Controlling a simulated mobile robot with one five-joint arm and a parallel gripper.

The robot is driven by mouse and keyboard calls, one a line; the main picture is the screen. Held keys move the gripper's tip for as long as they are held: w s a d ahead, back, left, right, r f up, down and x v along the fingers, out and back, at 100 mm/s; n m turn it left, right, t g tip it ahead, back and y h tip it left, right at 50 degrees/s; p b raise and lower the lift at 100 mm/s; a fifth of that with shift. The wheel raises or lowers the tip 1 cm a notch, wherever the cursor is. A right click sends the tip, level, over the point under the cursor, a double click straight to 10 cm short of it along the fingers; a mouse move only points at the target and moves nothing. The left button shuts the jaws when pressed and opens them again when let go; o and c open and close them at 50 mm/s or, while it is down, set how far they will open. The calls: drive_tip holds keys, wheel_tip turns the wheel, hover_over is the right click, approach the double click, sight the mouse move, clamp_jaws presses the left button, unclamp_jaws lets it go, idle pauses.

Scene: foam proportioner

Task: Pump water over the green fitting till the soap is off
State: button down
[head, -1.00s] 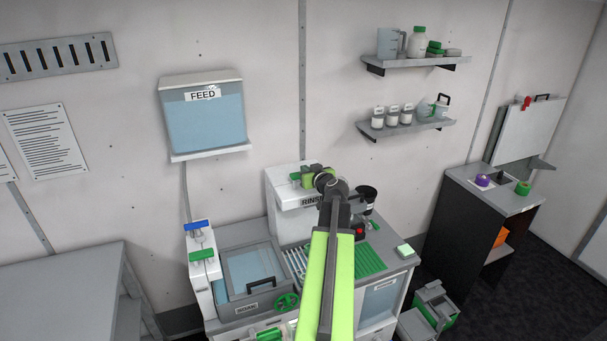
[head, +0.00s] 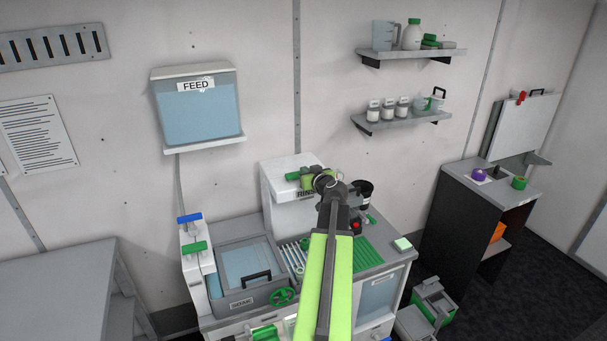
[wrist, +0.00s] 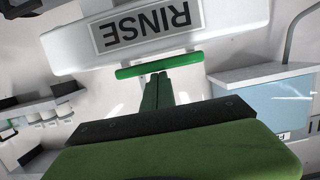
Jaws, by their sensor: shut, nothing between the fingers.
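The white rinse unit (head: 283,178) stands at the back of the bench, and its RINSE label (wrist: 148,25) shows upside down in the wrist view. A green bar (wrist: 182,61) lies across just below that label in the wrist view. Its left end also shows in the head view (head: 292,176). My gripper (wrist: 158,78) is shut and empty, its fingertips at the middle of the bar. Whether they touch it I cannot tell. In the head view my arm hides part of the rinse unit and the bench. I cannot make out the green fitting or any soap with certainty.
A lidded grey basin (head: 246,277) with a green handwheel (head: 283,297) is left of my arm. A green ribbed rack (head: 368,255) and a dark cup (head: 363,190) are right. The FEED tank (head: 198,110) hangs on the wall. A cabinet (head: 460,215) stands at the right.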

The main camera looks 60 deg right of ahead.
drive_tip(key=shift+a+f, duration=0.15)
drive_tip(key=r+p, duration=0.4)
drive_tip(key=shift+w+r, duration=0.2)
drive_tip(key=p+v, duration=0.2)
drive_tip(key=v, duration=0.8)
drive_tip(key=shift+s+p, duration=0.2)
drive_tip(key=shift+p, duration=0.1)
